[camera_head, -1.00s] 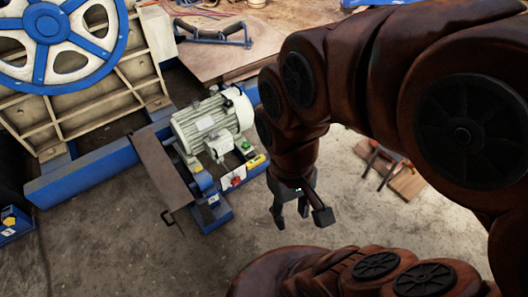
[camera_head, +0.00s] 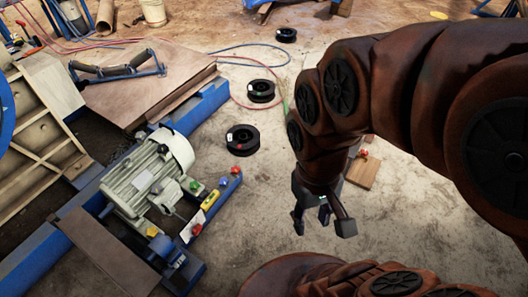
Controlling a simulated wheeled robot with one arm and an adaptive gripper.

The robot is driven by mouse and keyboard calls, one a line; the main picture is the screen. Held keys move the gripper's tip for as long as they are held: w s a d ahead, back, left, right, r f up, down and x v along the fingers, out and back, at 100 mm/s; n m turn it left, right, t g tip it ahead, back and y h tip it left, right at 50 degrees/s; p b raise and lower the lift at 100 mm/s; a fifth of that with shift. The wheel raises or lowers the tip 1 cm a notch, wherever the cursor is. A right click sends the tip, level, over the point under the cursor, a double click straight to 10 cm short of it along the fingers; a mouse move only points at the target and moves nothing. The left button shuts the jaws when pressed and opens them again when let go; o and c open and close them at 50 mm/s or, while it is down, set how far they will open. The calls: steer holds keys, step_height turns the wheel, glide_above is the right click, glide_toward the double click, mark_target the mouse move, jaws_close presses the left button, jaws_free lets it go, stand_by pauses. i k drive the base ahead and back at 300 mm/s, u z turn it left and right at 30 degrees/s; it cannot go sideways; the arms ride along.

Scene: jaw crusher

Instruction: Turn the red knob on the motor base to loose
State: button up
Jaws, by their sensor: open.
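The grey-white electric motor (camera_head: 148,178) sits on a blue motor base (camera_head: 185,270) at the left. A red knob (camera_head: 197,229) shows low on the base's near side, beside a white label. A second small red part (camera_head: 236,170) is at the far end of a blue bar, near a yellow part (camera_head: 208,198) and a green knob (camera_head: 195,185). I cannot tell which red part is the task's knob. My gripper (camera_head: 322,225) hangs open and empty over the floor, well right of the motor and apart from it.
Black spools (camera_head: 242,139) lie on the floor behind the base, with red and blue cables near them. A wooden board (camera_head: 362,172) lies behind my arm. A brown plate (camera_head: 105,255) covers the near left of the base. Concrete between base and gripper is clear.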

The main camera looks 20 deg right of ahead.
mark_target(235, 170)
steer(key=z, duration=0.3)
steer(key=i, duration=0.7)
steer(key=u, duration=0.45)
steer(key=i, duration=0.75)
steer(key=u, duration=0.7)
